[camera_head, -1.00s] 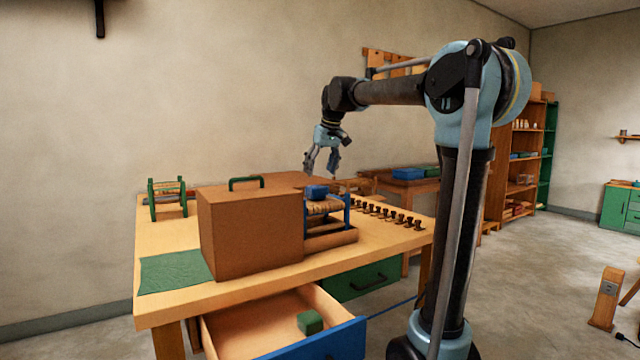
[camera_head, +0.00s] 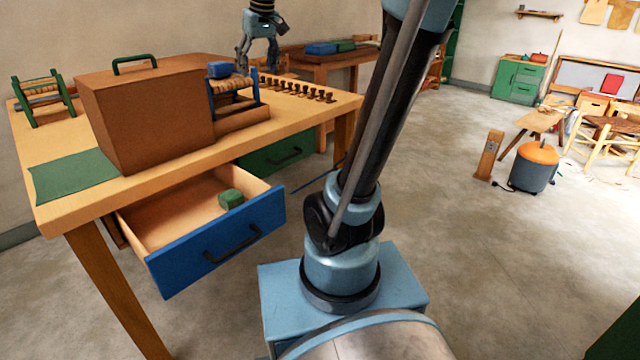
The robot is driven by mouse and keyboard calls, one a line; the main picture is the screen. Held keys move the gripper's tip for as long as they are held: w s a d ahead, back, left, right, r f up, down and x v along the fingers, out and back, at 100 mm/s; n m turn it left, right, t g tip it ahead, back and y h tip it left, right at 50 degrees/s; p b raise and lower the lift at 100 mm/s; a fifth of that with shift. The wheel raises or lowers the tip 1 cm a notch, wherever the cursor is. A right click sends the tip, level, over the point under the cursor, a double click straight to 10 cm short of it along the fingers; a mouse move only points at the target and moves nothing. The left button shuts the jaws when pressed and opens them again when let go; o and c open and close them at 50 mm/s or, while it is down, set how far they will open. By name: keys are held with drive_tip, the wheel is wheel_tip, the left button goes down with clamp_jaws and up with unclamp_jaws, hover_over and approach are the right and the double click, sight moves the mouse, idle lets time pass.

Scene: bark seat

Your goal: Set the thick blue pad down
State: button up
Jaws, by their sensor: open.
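A small thick blue pad (camera_head: 219,70) rests on the woven seat of a small blue-framed stool (camera_head: 236,90) on the workbench, beside the brown box. My gripper (camera_head: 257,70) is open and empty, with its fingers hanging down just behind and to the right of the pad and apart from it in the picture. The exact depth gap between them is hard to tell.
A brown box with a green handle (camera_head: 150,112) stands left of the stool. A green mat (camera_head: 75,177) lies on the workbench (camera_head: 60,212). A blue-fronted drawer (camera_head: 215,245) stands open, holding a green block (camera_head: 231,198). Several dark pegs (camera_head: 300,90) line the bench's right side.

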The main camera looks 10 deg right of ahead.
drive_tip(key=s+d+f+m, duration=0.1)
drive_tip(key=s+d+f, duration=0.3)
drive_tip(key=s+f, duration=0.4)
drive_tip(key=s+d+f+m+h, duration=0.1)
drive_tip(key=s+d+f, duration=0.3)
drive_tip(key=s+f, duration=0.5)
drive_tip(key=s+d+f+m+g, duration=0.1)
drive_tip(key=s+d+f, duration=0.3)
drive_tip(key=s+f, duration=0.5)
wheel_tip(320, 180, down, 4)
drive_tip(key=shift+d+r+m+h, duration=0.25)
drive_tip(key=shift+d+m+h, duration=0.1)
drive_tip(key=shift+m, duration=0.45)
drive_tip(key=shift+w+f, duration=0.2)
drive_tip(key=shift+w, duration=0.15)
